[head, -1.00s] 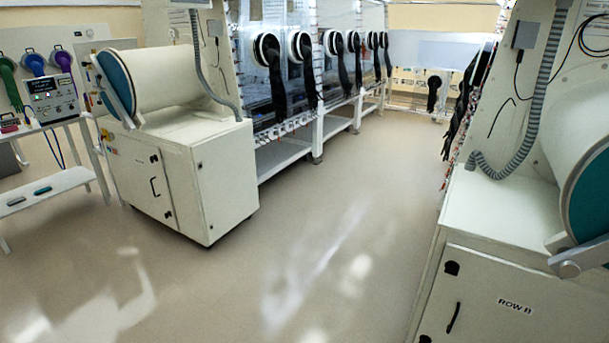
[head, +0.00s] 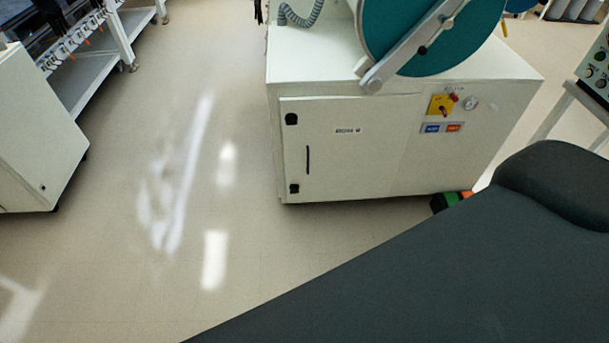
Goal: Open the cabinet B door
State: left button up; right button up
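The white cabinet (head: 340,175) stands right of centre in the head view. Its front door (head: 350,150) looks shut, flush with the cabinet front. The door has a dark vertical handle (head: 308,160) near its left side and two black fittings at its left edge. A small label (head: 348,131) on the door is too blurred to read now; a second ago it read ROW B. Neither of my grippers is in view. A large dark part at the lower right is my own body and hides some floor.
A teal round hatch (head: 430,35) with a grey bar sits on top of the cabinet. A yellow panel with a red switch (head: 442,106) is on the right of its front. Another white cabinet (head: 35,130) stands at the left. The floor (head: 190,230) between them is clear.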

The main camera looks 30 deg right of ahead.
aim_at(340, 147)
jog(key=z, duration=0.75)
jog(key=k, duration=0.1)
